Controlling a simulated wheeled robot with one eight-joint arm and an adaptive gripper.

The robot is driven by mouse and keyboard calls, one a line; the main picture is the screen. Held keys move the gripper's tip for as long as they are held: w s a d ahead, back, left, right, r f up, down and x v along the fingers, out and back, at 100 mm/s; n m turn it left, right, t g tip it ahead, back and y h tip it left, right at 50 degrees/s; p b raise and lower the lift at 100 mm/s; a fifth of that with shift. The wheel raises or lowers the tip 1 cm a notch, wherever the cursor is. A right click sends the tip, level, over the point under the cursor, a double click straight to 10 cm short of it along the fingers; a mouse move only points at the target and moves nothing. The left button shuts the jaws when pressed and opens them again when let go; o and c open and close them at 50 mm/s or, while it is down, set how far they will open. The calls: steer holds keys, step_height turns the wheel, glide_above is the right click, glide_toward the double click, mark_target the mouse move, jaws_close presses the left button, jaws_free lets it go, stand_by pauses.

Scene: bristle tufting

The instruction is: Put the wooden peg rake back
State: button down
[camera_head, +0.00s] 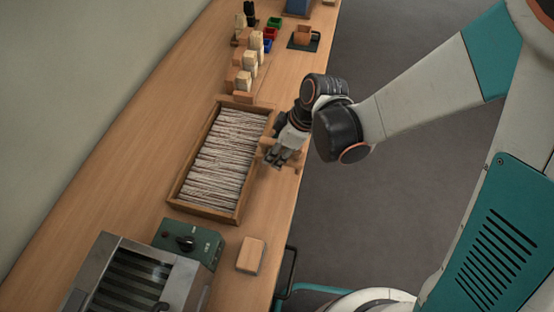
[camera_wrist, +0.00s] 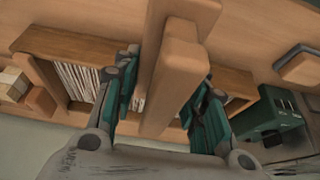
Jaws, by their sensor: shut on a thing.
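My gripper (camera_head: 279,157) is over the near right edge of the bench, beside the right wall of the wooden tray. It is shut on the wooden peg rake (camera_wrist: 182,72), whose thick wooden bar stands between the two fingers in the wrist view. In the head view only small wooden ends of the rake (camera_head: 297,168) show around the fingers. Its pegs cannot be made out. The wooden tray (camera_head: 243,207) is filled with pale bristle strands and also shows behind the fingers in the wrist view (camera_wrist: 50,42). Whether the rake touches tray or bench is unclear.
A green control box (camera_head: 190,241) and a grey metal machine (camera_head: 125,275) stand at the bench's front. A loose wooden block (camera_head: 251,254) lies beside them. Bare bench lies left of the tray.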

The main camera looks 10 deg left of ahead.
steer(key=shift+f+b, duration=1.5)
steer(key=shift+f, duration=0.75)
steer(key=shift+f, duration=0.1)
steer(key=shift+f, duration=0.15)
steer(key=c, duration=1)
jaws_free()
steer(key=shift+r, duration=0.2)
steer(key=p+v, duration=0.4)
steer(key=v, duration=0.8)
steer(key=shift+s+p, duration=0.15)
steer(key=shift+p, duration=0.15)
